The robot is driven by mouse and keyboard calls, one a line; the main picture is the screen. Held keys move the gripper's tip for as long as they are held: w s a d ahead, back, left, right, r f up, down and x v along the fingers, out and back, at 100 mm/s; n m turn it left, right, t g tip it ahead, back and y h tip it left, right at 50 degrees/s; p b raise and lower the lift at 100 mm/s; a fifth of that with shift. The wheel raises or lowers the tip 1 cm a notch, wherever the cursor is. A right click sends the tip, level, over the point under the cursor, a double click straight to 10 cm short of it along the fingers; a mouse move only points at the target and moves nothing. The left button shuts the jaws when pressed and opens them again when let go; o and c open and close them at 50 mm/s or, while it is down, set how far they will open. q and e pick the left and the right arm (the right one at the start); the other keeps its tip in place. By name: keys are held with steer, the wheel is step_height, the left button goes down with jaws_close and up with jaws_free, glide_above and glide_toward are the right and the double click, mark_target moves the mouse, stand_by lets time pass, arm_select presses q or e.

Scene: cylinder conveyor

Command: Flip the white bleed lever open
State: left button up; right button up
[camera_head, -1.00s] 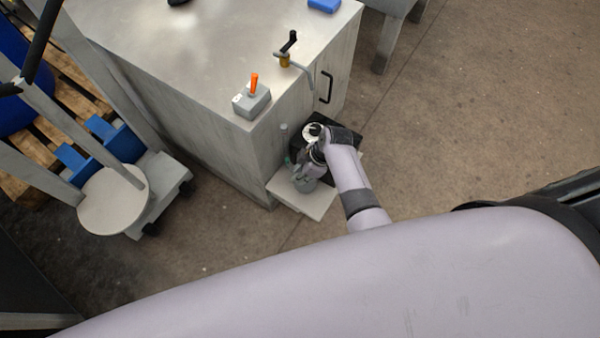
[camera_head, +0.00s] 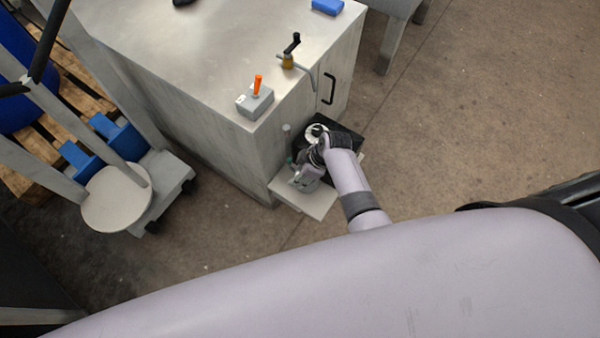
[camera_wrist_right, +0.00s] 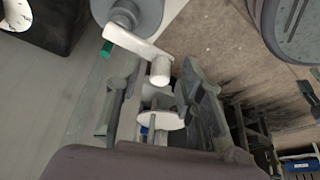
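The white bleed lever (camera_wrist_right: 140,47) shows in the right wrist view as a flat white arm on a round grey body (camera_wrist_right: 133,12). A short white peg (camera_wrist_right: 160,71) stands at its free end. My right gripper (camera_wrist_right: 157,98) is open, with one dark finger to either side below the peg; I cannot tell whether either finger touches it. In the head view my right gripper (camera_head: 307,176) is low beside the cabinet, over a pale shelf, and hides most of the lever's fitting. My left gripper is out of view.
The grey cabinet (camera_head: 225,140) carries a grey box with an orange lever (camera_head: 257,92) and a black-handled crank (camera_head: 291,50). A black box (camera_head: 345,137) with a white dial is close by my right wrist. The pale shelf (camera_head: 312,204) lies under the gripper. Open floor lies right.

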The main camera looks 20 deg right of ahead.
steer(key=v, duration=1.2)
steer(key=shift+s, duration=0.1)
